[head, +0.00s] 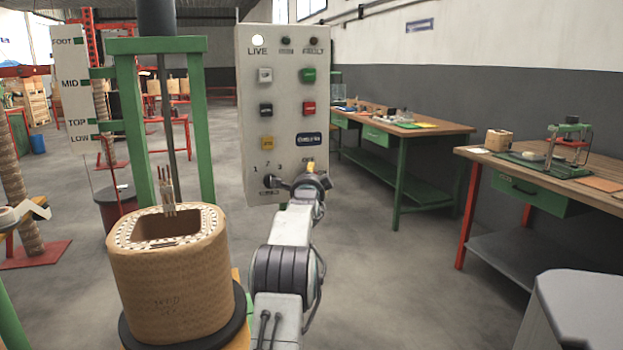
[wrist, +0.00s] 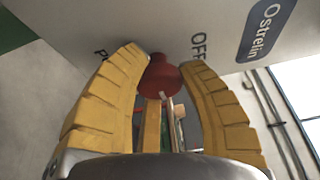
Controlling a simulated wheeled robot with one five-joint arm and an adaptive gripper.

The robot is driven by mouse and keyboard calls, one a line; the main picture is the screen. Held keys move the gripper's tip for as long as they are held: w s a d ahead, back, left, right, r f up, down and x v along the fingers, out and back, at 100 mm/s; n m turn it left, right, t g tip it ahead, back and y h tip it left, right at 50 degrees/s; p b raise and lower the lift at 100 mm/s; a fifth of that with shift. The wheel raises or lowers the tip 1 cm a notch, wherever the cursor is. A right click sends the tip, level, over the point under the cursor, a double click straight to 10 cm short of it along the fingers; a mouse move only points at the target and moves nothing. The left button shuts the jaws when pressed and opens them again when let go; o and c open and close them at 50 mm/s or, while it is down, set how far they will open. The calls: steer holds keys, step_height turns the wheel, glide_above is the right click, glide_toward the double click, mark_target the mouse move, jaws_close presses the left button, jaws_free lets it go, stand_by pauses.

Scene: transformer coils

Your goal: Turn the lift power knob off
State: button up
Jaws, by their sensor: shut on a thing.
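The lift power knob (wrist: 161,80) is dark red and stands out from the grey control panel (head: 284,100). In the wrist view it sits between the two yellow fingers of my gripper (wrist: 163,68), which are shut on it. The word OFF is printed beside it; another label starting with P is partly hidden by a finger. In the head view my gripper (head: 310,171) is at the panel's lower right and hides the knob. The lamp over LIVE (head: 257,40) is bright white.
A numbered selector (head: 270,182) sits just left of my gripper, below several coloured buttons. A large wound coil (head: 170,280) stands at left, near a green frame (head: 127,130). Workbenches (head: 440,125) line the right wall, with open floor before them.

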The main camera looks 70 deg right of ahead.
steer(key=shift+f+n+b, duration=0.3)
steer(key=shift+n+b, duration=0.1)
steer(key=shift+b, duration=0.25)
steer(key=shift+c, duration=0.2)
steer(key=shift+r+n+h, duration=0.15)
steer(key=shift+n+h, duration=0.15)
steer(key=o, duration=0.9)
steer(key=shift+o, duration=0.2)
steer(key=shift+a+r, duration=0.1)
steer(key=v, duration=1.1)
steer(key=shift+s+a, duration=0.2)
steer(key=shift+a, duration=0.15)
